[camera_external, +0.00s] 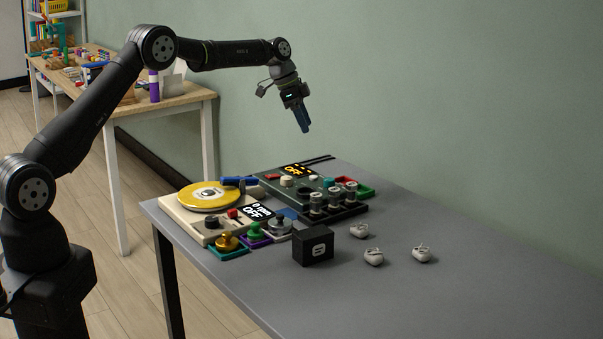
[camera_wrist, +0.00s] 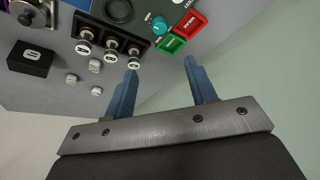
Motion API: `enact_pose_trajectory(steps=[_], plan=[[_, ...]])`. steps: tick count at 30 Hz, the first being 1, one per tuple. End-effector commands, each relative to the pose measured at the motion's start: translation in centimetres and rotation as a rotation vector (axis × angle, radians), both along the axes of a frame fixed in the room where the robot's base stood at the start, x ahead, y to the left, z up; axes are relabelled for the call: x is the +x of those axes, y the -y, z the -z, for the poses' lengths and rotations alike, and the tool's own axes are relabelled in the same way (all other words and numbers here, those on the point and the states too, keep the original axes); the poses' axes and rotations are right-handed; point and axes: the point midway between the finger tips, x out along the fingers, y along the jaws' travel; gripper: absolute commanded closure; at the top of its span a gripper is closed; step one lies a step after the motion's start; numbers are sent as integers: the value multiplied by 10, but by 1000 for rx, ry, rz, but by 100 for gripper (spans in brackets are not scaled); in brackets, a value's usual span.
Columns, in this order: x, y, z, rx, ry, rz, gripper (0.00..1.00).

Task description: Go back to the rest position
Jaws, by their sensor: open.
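My gripper (camera_external: 303,118) hangs in the air above the far side of the grey table (camera_external: 475,281), its fingers pointing down. In the wrist view its two blue fingers (camera_wrist: 160,88) are apart with nothing between them. The arm reaches across from the left, its forearm roughly level. Below the gripper, clear of it, is a dark green control panel (camera_external: 285,190) with knobs, jars and a lit OFF display. The panel also shows at the top of the wrist view (camera_wrist: 146,10).
A cream turntable unit (camera_external: 196,230) with a yellow disc (camera_external: 208,195) stands at the table's left. A black box (camera_external: 313,245) and three small whitish pieces (camera_external: 373,256) lie in front. The green wall (camera_external: 430,90) is behind. The table's right part is clear.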

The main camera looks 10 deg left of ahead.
Motion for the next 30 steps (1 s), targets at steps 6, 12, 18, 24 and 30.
enact_pose_trajectory(steps=[6, 12, 18, 24, 30], plan=[[0, 0, 0, 0, 0, 0, 49], [0, 4, 9, 0, -1, 0, 49], [0, 17, 41, 2, -3, 1, 49], [1, 32, 79, 1, -2, 0, 49], [2, 47, 115, 1, -2, 1, 49]])
